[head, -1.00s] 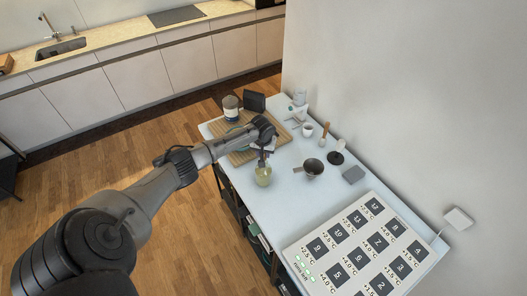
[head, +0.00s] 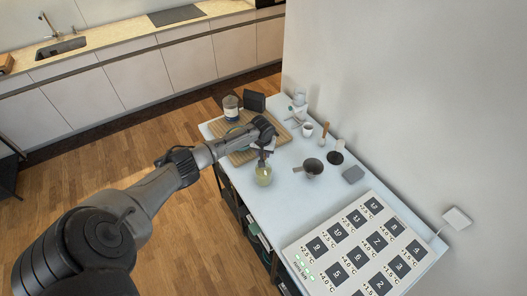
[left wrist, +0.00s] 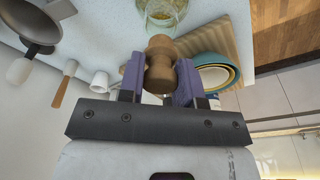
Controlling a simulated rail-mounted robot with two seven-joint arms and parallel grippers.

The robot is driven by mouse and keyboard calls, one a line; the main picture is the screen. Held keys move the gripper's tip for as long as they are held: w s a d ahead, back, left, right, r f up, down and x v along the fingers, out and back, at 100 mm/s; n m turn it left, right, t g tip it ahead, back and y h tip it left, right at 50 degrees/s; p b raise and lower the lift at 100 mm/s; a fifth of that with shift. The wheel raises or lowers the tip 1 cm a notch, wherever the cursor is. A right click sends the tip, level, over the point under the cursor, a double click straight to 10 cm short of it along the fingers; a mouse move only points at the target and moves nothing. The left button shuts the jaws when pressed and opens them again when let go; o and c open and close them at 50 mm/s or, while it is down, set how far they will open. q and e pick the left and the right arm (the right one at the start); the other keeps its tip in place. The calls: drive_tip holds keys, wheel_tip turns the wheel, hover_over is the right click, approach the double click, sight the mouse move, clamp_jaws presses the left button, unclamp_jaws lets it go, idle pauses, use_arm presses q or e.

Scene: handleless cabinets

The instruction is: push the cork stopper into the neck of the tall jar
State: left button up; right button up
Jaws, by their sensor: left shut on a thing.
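The tall jar (head: 264,178) is clear glass with something yellowish in it. It stands on the pale table near its left edge, and part of it shows at the top of the left wrist view (left wrist: 163,13). My left gripper (head: 263,158) is above the jar and shut on the brown cork stopper (left wrist: 159,65). The stopper sits between the two purple-grey fingers, its far end pointing at the jar. Whether the stopper touches the neck or is in it, I cannot tell. The gripper hides most of the stopper in the head view. My right gripper is not in view.
A dark pan (head: 313,168) stands right of the jar. A wooden board (head: 240,158) and nested bowls (left wrist: 214,73) are close by. A white cup (head: 307,130), a grey block (head: 353,174) and a large display panel (head: 345,250) are also around. Bare tabletop lies in front of the jar.

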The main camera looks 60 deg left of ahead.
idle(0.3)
use_arm(q)
drive_tip(key=shift+p, duration=0.35)
idle(0.4)
drive_tip(key=shift+f+b, duration=0.4)
drive_tip(key=shift+f, duration=0.25)
drive_tip(key=shift+f+b, duration=0.45)
drive_tip(key=shift+f, duration=0.35)
drive_tip(key=shift+f+b, duration=0.35)
drive_tip(key=shift+f, duration=0.25)
drive_tip(key=o, duration=1)
wheel_tip(320, 180, up, 14)
drive_tip(key=s+d, duration=0.1)
drive_tip(key=shift+s+d+f+b, duration=0.15)
drive_tip(key=shift+s+d+b, duration=0.05)
drive_tip(key=shift+d+b, duration=0.15)
